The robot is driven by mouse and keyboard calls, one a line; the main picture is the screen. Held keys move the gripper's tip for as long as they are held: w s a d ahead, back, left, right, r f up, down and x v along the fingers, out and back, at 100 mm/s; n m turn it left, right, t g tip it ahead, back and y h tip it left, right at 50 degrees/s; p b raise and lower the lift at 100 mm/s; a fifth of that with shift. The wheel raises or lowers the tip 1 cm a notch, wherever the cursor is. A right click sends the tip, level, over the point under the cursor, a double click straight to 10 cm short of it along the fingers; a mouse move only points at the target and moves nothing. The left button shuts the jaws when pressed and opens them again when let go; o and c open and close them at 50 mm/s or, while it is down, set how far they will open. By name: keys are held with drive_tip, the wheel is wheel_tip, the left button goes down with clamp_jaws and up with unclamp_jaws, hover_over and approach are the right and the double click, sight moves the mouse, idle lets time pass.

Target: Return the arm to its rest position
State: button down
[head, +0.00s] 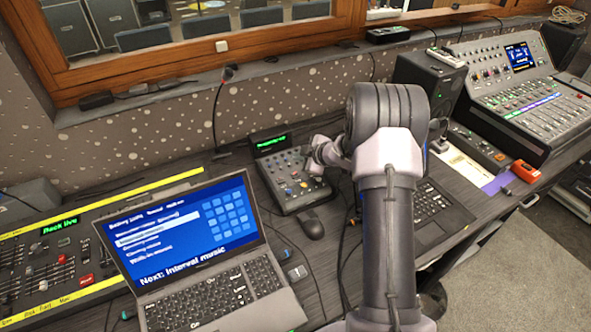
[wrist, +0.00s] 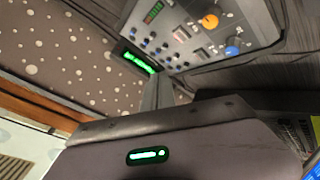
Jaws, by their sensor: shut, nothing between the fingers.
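My arm (head: 390,230) rises from the bottom of the head view, bends at a thick dark joint and reaches back over the desk. My gripper (head: 316,160) shows only in part, left of that joint, above the right side of a small control panel (head: 290,182). In the wrist view my gripper (wrist: 158,92) is shut and empty, its narrow fingers pointing up toward the panel (wrist: 200,35) with orange and blue knobs. A gap between fingers and panel cannot be judged.
An open laptop (head: 185,235) and a yellow-edged fader desk (head: 55,255) stand left. A gooseneck microphone (head: 217,105) rises behind. A second laptop (head: 435,205), a speaker (head: 425,75) and a large mixer (head: 525,90) are right. A mouse (head: 311,225) lies before the panel.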

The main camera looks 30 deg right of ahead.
drive_tip(key=shift+f, duration=0.1)
drive_tip(key=s+a+r+m+h, duration=0.1)
drive_tip(key=s+r+m+h, duration=0.25)
drive_tip(key=r, duration=0.65)
drive_tip(key=s+a+r+m+h, duration=0.2)
drive_tip(key=s+r+m, duration=0.15)
drive_tip(key=r, duration=0.75)
drive_tip(key=s+a+r+m+g, duration=0.1)
drive_tip(key=s+a+r+m, duration=0.2)
drive_tip(key=s, duration=0.5)
drive_tip(key=s+a+r+m+g, duration=0.1)
drive_tip(key=s+a+r+m, duration=0.15)
drive_tip(key=s+a, duration=0.4)
drive_tip(key=s+a+f+m+g+y, duration=0.1)
drive_tip(key=s+a+m+y, duration=0.1)
drive_tip(key=s+a, duration=0.3)
drive_tip(key=s+a+f+m+g+y, duration=0.1)
drive_tip(key=s+a, duration=0.5)
drive_tip(key=s, duration=0.7)
drive_tip(key=shift+s+f+m+y, duration=0.15)
drive_tip(key=shift+f+m+y, duration=0.2)
drive_tip(key=shift+f+y, duration=0.55)
drive_tip(key=shift+r+y, duration=0.25)
